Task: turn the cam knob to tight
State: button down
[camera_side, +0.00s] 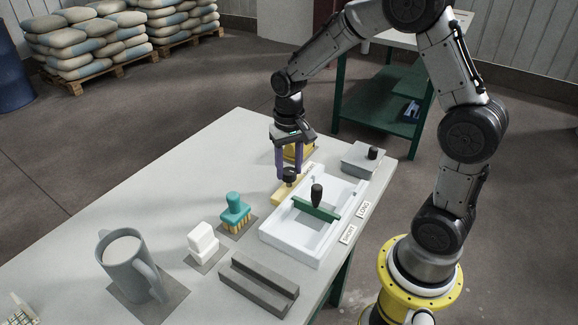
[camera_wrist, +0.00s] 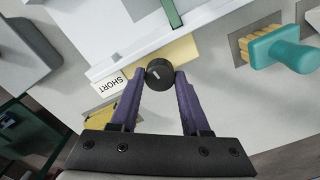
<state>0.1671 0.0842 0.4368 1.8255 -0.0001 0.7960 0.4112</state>
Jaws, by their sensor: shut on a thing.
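The cam knob (camera_wrist: 160,72) is round and black with a short white mark on its top. It sits over a yellow block (camera_wrist: 180,50) at the side of a white tray (camera_wrist: 115,62). My gripper (camera_wrist: 159,76) has its purple fingers on either side of the knob, shut on it. In the side view my gripper (camera_side: 288,173) points down at the knob (camera_side: 289,181), which is partly hidden between the fingers. No tight or loose marking can be read. A green bar (camera_side: 318,210) with a black handle (camera_side: 317,193) lies across the tray.
A teal brush (camera_side: 236,208), a white block (camera_side: 202,240), a grey mug (camera_side: 128,262) and a dark grooved block (camera_side: 258,282) stand left and in front of the tray. A grey box with a black knob (camera_side: 362,158) is behind it.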

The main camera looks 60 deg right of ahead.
aim_at(289, 171)
jog(key=shift+r+m, duration=0.15)
jog(key=shift+m, duration=0.55)
jog(key=shift+c, duration=1.9)
grip_release()
notch_tip(289, 171, up, 14)
